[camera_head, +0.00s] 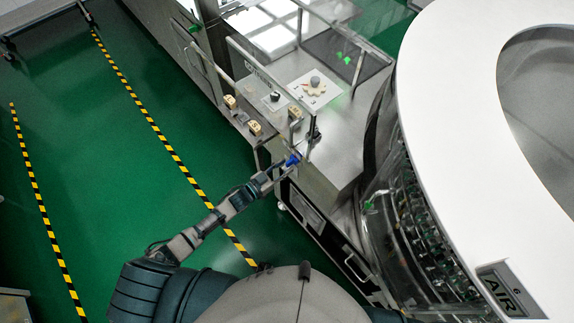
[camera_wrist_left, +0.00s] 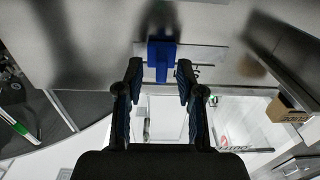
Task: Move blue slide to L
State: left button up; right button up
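The blue slide (camera_wrist_left: 161,55) is a small blue piece on a metal panel in the left wrist view, on a pale label strip (camera_wrist_left: 205,54). Part of a letter shows on the strip, but I cannot read it surely. My left gripper (camera_wrist_left: 157,80) is open, with one finger on each side of the lower part of the slide. I cannot tell whether the fingers touch it. In the head view the blue slide (camera_head: 292,160) shows at the tip of my left gripper (camera_head: 286,165), beside the metal machine. My right gripper is not in view.
The large white rotary washer (camera_head: 440,100) fills the right side. The green floor (camera_head: 120,170) at left is clear, marked with yellow-black tape.

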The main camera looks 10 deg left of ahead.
pick_arm(q)
jog(key=v, duration=1)
jog(key=shift+s, duration=0.25)
jog(key=s+a+f+n+g+y, duration=0.1)
jog(key=s+a+f+g+y, duration=0.15)
jog(key=f, duration=0.65)
jog(key=s+a+f+n+g+y, duration=0.1)
jog(key=s+a+f+n+y, duration=0.2)
jog(key=f, duration=0.6)
jog(key=s+a+f+g+y, duration=0.1)
jog(key=s+a+f+y, duration=0.2)
jog(key=f, duration=0.5)
jog(key=s+d+f+g, duration=0.1)
jog(key=s+f+g, duration=0.2)
jog(key=s, duration=0.6)
jog(key=s+d+f+g+y, duration=0.1)
jog(key=s+d+f+g, duration=0.1)
jog(key=s+f, duration=0.5)
jog(key=s+d+f+n+g+y, duration=0.1)
jog(key=s+f+g, duration=0.2)
jog(key=s, duration=0.9)
jog(key=shift+d+f+g, duration=0.15)
jog(key=shift+f+g, duration=0.2)
jog(key=shift+f, duration=0.6)
jog(key=shift+o, duration=0.2)
jog(key=shift+w+y, duration=0.1)
jog(key=shift+y, duration=0.15)
